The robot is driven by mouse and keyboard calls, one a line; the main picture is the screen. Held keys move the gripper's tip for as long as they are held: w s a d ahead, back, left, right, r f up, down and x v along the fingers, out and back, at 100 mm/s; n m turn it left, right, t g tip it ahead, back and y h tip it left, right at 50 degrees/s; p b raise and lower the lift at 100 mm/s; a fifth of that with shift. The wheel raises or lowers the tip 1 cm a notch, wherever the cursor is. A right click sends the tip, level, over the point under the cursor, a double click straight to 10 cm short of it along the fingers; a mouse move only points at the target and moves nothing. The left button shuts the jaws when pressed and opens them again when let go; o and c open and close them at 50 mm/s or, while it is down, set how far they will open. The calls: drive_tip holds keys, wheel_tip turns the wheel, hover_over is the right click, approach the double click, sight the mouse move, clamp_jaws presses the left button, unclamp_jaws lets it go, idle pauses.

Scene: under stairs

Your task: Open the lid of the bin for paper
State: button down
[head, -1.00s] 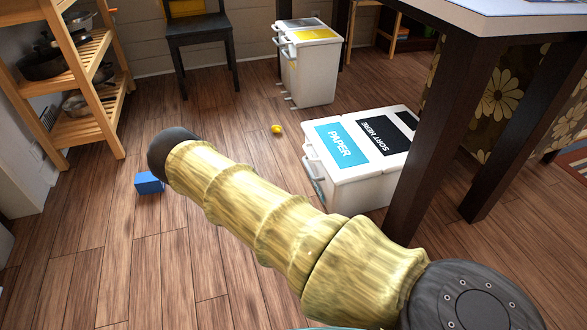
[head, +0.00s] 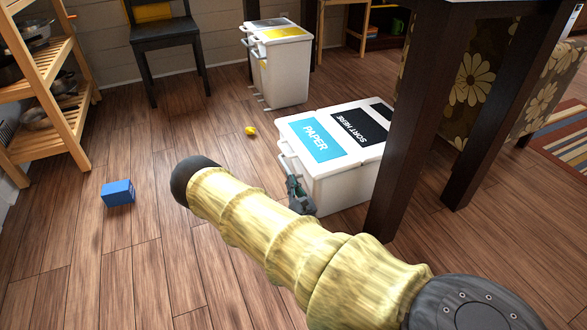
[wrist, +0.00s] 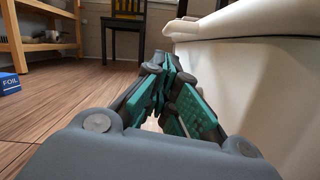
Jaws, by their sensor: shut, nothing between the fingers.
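The bin for paper (head: 311,176) is white and stands on the floor right of centre in the head view. Its lid (head: 337,149) looks closed and carries a blue PAPER label (head: 314,139). A handle (head: 287,159) sticks out at its front left. My gripper (head: 293,185) is shut and empty, low at the bin's front, just below the handle. In the wrist view the fingertips (wrist: 166,62) meet left of the bin's white wall (wrist: 265,85), under the level of the lid's rim (wrist: 245,20). I cannot tell whether they touch the bin.
A dark table leg (head: 405,150) stands close to the bin's right side. A second white bin (head: 285,75) with a yellow label stands behind. A blue box (head: 118,193) and a small yellow object (head: 251,131) lie on the floor. A wooden shelf (head: 50,110) is at left.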

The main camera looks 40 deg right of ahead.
drive_tip(key=b+x, duration=0.4)
drive_tip(key=x, duration=0.4)
drive_tip(key=shift+w+d+f+b, duration=0.1)
drive_tip(key=shift+w+d+b, duration=0.2)
drive_tip(key=shift+w+b, duration=0.1)
drive_tip(key=shift+w+d+r, duration=0.15)
drive_tip(key=shift+w+r, duration=0.1)
drive_tip(key=shift+w, duration=0.2)
